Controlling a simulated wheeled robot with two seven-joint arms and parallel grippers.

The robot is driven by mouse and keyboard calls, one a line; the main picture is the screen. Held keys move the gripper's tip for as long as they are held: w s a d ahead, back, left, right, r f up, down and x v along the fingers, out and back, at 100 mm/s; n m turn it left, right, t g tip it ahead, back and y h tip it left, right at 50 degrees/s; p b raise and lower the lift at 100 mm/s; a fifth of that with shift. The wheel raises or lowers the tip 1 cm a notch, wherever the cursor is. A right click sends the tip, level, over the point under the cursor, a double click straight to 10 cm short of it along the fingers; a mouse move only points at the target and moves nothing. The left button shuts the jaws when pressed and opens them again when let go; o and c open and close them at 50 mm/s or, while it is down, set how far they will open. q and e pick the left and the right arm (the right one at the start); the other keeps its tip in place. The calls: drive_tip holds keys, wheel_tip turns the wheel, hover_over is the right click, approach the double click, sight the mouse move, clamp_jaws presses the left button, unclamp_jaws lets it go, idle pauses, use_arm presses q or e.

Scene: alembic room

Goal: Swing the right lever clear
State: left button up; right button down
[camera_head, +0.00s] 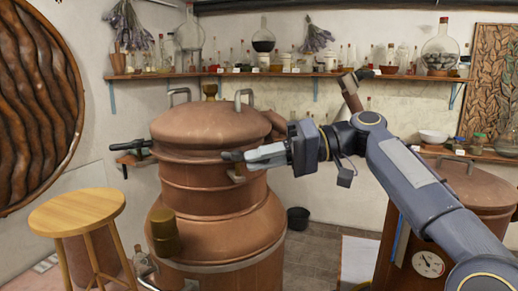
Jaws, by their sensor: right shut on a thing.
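A large copper still (215,190) with a domed lid (210,128) stands in the middle of the head view. My right gripper (234,156) reaches in from the right across the front of the lid's rim. It is shut on the right lever, which is mostly hidden by the fingers; I cannot tell its exact angle. A small copper bracket (237,175) sits just below the fingertips. A dark left lever (128,147) sticks out from the still's left side. My left gripper is not in view.
A round wooden stool (77,211) stands at the left, close to the still. A second copper vessel (470,185) stands at the right behind my right arm. Shelves with glassware (290,74) run along the back wall. A dark bucket (298,218) is on the floor.

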drive_tip(key=shift+w+n+g, duration=0.4)
drive_tip(key=shift+n+g, duration=0.5)
drive_tip(key=shift+g, duration=0.3)
drive_tip(key=shift+d+f, duration=0.1)
drive_tip(key=c, duration=1.4)
unclamp_jaws()
